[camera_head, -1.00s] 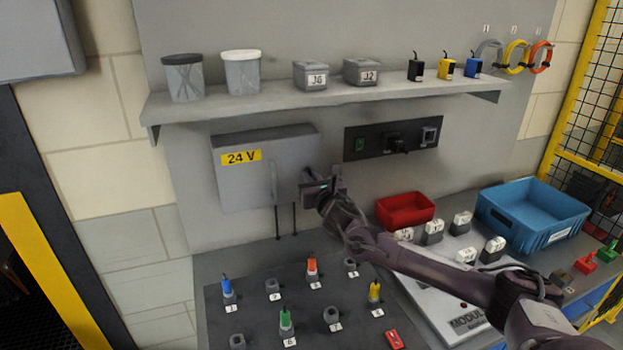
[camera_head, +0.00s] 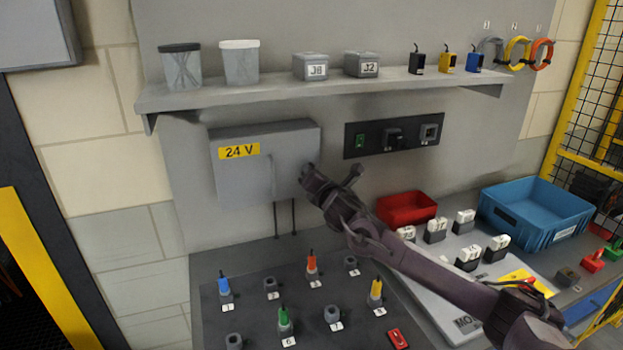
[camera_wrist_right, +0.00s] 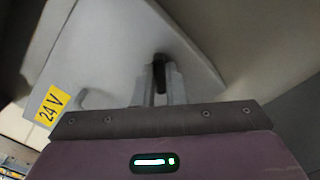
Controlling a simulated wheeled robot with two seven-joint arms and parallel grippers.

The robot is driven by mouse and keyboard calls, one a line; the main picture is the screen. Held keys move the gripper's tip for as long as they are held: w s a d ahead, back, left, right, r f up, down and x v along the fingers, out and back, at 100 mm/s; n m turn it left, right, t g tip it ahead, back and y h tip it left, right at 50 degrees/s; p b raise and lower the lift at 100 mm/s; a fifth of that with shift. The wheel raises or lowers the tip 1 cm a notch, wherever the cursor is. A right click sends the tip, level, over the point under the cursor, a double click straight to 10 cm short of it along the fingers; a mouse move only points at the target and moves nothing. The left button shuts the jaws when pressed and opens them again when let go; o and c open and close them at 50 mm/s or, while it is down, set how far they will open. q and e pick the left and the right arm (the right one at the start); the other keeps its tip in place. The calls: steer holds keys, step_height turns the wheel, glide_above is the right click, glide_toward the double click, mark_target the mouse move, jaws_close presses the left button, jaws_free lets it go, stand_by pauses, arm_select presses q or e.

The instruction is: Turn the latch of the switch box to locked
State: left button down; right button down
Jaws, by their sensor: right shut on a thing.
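The grey switch box (camera_head: 236,180) with its yellow 24 V label hangs on the back panel under the shelf. A thin handle shows on its front. In the right wrist view the box front (camera_wrist_right: 110,50) fills the middle, and a dark latch (camera_wrist_right: 159,66) stands between my fingertips. My right gripper (camera_head: 308,172) is at the right part of the box front; in the wrist view its fingers (camera_wrist_right: 159,92) are closed on the latch. In the head view my gripper hides the latch. My left gripper is not in view.
A shelf (camera_head: 300,92) with cups and small boxes runs above the switch box. A black socket panel (camera_head: 375,139) is right of my gripper. A red bin (camera_head: 405,221) and a blue bin (camera_head: 535,235) stand on the bench. A dark board with coloured plugs lies below.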

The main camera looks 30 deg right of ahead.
steer(key=shift+d+f+m+b, duration=0.1)
steer(key=shift+m+b, duration=0.4)
steer(key=shift+m, duration=1.95)
steer(key=shift+f+m+b, duration=0.1)
steer(key=shift+m+b, duration=0.35)
steer(key=shift+m, duration=2)
steer(key=c, duration=1.5)
jaws_free()
steer(key=shift+s, duration=0.1)
